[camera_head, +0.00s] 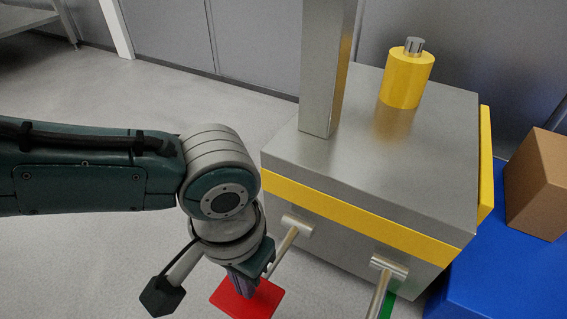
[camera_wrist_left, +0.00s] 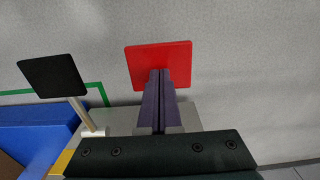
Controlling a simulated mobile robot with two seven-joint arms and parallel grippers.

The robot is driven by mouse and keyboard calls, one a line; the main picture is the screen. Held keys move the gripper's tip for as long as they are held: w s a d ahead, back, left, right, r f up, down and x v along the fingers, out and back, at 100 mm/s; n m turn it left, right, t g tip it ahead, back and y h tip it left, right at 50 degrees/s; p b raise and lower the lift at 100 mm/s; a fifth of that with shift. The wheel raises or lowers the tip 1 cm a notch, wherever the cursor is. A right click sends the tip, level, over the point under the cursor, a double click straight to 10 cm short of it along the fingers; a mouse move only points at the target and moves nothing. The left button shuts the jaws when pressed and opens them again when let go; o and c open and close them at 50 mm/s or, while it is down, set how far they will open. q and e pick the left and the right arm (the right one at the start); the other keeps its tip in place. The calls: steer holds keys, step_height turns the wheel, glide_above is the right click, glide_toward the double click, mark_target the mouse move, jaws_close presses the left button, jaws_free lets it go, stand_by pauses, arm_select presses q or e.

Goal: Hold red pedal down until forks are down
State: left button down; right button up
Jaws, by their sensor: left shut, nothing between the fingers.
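The red pedal (camera_head: 262,299) is a flat square plate at the bottom of the head view, on a metal rod from the machine. It also shows in the left wrist view (camera_wrist_left: 160,55), near the top centre. My left gripper (camera_head: 243,292) points down over the pedal; its shut purple fingers also show in the wrist view (camera_wrist_left: 160,78), empty, with tips overlapping the pedal's near edge. I cannot tell whether they touch it or how far it is pressed. The forks are not seen. My right gripper is not in view.
A grey machine (camera_head: 300,160) with a yellow band carries a metal post (camera_head: 325,70) and a yellow bottle (camera_head: 407,80). A black pedal (camera_wrist_left: 53,75) stands beside the red one. A blue block (camera_head: 490,270) bears a brown box (camera_head: 540,185). Floor at left is clear.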

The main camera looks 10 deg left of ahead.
mark_target(248, 302)
arm_select(q)
steer(key=shift+f+b, duration=0.8)
steer(key=shift+f, duration=0.15)
steer(key=shift+s+f+b, duration=0.1)
steer(key=shift+f+b, duration=0.55)
steer(key=shift+f, duration=0.15)
step_height(248, 302, down, 4)
steer(key=b, duration=0.3)
steer(key=shift+r, duration=0.4)
step_height(248, 302, up, 7)
steer(key=p, duration=0.8)
steer(key=shift+f, duration=0.1)
